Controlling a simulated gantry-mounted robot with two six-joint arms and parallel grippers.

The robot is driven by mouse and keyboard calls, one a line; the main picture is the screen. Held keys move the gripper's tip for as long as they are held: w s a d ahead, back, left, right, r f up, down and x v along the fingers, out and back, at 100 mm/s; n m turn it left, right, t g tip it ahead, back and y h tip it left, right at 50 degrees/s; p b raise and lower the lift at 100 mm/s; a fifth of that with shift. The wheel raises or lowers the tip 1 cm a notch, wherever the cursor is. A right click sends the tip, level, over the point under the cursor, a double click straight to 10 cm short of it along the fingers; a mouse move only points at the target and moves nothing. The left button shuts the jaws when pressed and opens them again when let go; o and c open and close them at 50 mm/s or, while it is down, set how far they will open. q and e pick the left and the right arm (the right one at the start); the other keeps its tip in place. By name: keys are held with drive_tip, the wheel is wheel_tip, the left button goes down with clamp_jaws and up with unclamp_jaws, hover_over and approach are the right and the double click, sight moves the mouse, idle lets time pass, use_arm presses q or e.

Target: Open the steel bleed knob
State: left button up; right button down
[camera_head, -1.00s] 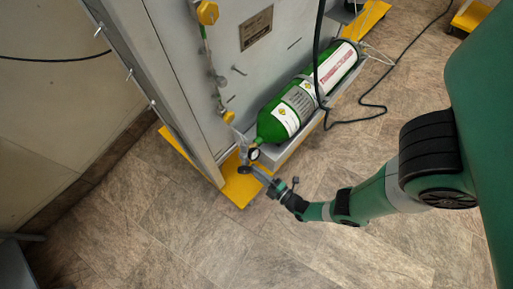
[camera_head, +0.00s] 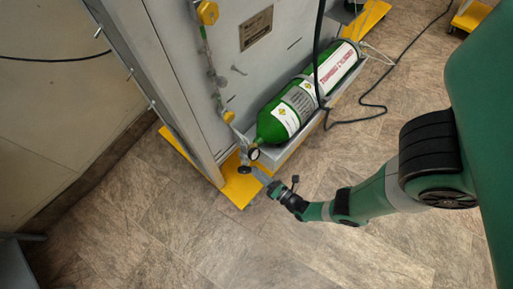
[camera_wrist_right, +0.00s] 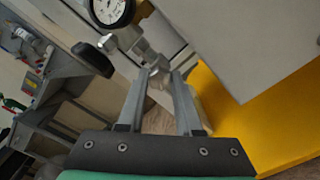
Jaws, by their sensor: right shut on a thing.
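The steel bleed knob (camera_wrist_right: 157,64) is a small metal piece on the side of the steel regulator body (camera_wrist_right: 128,40) in the right wrist view. My right gripper (camera_wrist_right: 164,76) is shut on it, with a fingertip on either side; the fingers partly hide it. In the head view my right gripper (camera_head: 259,174) reaches the regulator from the lower right, and the knob is too small to make out. A round pressure gauge (camera_wrist_right: 110,9) and a black handwheel (camera_wrist_right: 92,58) sit on the same regulator. My left gripper is not in view.
The green oxygen cylinder (camera_head: 292,110) lies in a tray along the grey cabinet (camera_head: 235,75). A yellow base plate (camera_head: 236,191) is under the regulator. A black hose (camera_head: 317,55) hangs in front of the cylinder. The tiled floor (camera_head: 190,240) in front is clear.

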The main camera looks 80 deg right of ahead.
drive_tip(key=shift+r+n+p, duration=0.1)
drive_tip(key=shift+n+p, duration=0.3)
drive_tip(key=shift+n, duration=3.1)
drive_tip(key=c, duration=0.6)
unclamp_jaws()
